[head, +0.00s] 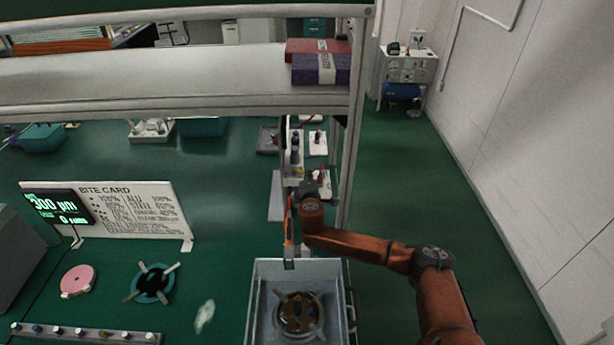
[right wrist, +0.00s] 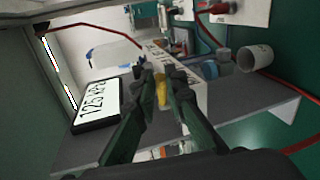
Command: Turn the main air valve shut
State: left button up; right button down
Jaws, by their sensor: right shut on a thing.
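My right gripper (right wrist: 161,82) is shut on a small yellow piece (right wrist: 161,94), seen between its dark fingers in the right wrist view. The piece looks like the handle of the main air valve, but the fingers hide much of it, and I cannot tell its angle. A display reading 125 kPa (right wrist: 97,108) stands left of the fingers. A white block with lettering (right wrist: 187,88) is just behind them. In the head view my right arm reaches left toward the narrow rack below the shelf, and the valve cannot be made out there. My left gripper is not in view.
A red hose (right wrist: 284,80) and a white cup (right wrist: 255,58) are right of the gripper. A grey tray (head: 253,300) holds a round fixture. A shelf (head: 180,103) with red and purple boxes spans above. A lettered card (head: 150,228) stands on the green bench.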

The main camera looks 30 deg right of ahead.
jog(key=shift+w+d+f+n+t+y, duration=0.1)
jog(key=shift+w+d+n+t+y, duration=0.2)
jog(key=shift+n+y, duration=0.45)
jog(key=shift+w+d+n+t+y, duration=0.15)
jog(key=shift+d+n+y, duration=0.35)
jog(key=shift+y, duration=0.5)
jog(key=shift+w+d+f+n+t+y, duration=0.1)
jog(key=shift+w+d+n+t+y, duration=0.15)
jog(key=shift+n+y, duration=0.55)
jog(key=shift+y, duration=0.25)
jog(key=c, duration=2)
grip_release()
jog(key=shift+r, duration=0.1)
jog(key=shift+o, duration=0.2)
jog(key=v, duration=1.2)
jog(key=shift+a, duration=0.15)
